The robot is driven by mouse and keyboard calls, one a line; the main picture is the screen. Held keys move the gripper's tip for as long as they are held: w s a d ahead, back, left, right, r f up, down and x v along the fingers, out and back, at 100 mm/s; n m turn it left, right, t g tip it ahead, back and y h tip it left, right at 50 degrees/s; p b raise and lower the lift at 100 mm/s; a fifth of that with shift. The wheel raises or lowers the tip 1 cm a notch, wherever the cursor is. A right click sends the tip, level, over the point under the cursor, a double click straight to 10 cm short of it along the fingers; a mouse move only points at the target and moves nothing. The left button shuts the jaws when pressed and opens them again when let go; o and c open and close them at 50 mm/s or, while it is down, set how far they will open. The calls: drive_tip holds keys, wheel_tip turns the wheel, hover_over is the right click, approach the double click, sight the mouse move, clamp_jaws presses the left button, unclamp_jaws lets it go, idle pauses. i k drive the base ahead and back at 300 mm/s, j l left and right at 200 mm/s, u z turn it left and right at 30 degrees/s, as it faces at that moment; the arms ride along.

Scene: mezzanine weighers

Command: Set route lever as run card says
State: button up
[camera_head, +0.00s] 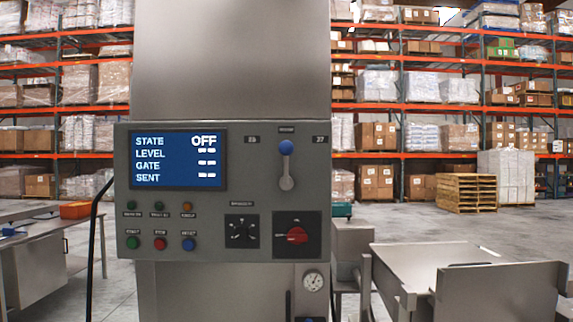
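A grey control panel (213,252) faces me on a steel column. At its upper right is a lever with a blue ball knob (286,147). The knob sits at the top of the lever, above a pale rounded base (286,182). Small dark label plates sit left (252,139) and right (320,139) of it, too small to read surely. The screen (178,159) reads STATE OFF, with dashes for LEVEL, GATE and SENT. I cannot make out a run card. My gripper is not in view.
Below the lever are a red rotary switch (297,235) and a black selector dial (242,232). Green, red and blue buttons (188,244) line the lower left. A steel table (40,255) stands left, a steel hopper (440,262) right. Racks and pallets (467,192) are far behind.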

sight(285, 148)
drive_tip(key=u, duration=0.95)
drive_tip(key=i+l+u, duration=0.1)
drive_tip(key=i, duration=0.25)
drive_tip(key=i+l, duration=0.2)
drive_tip(key=i, duration=0.2)
drive_tip(key=i+l+u, duration=0.15)
drive_tip(key=i, duration=0.2)
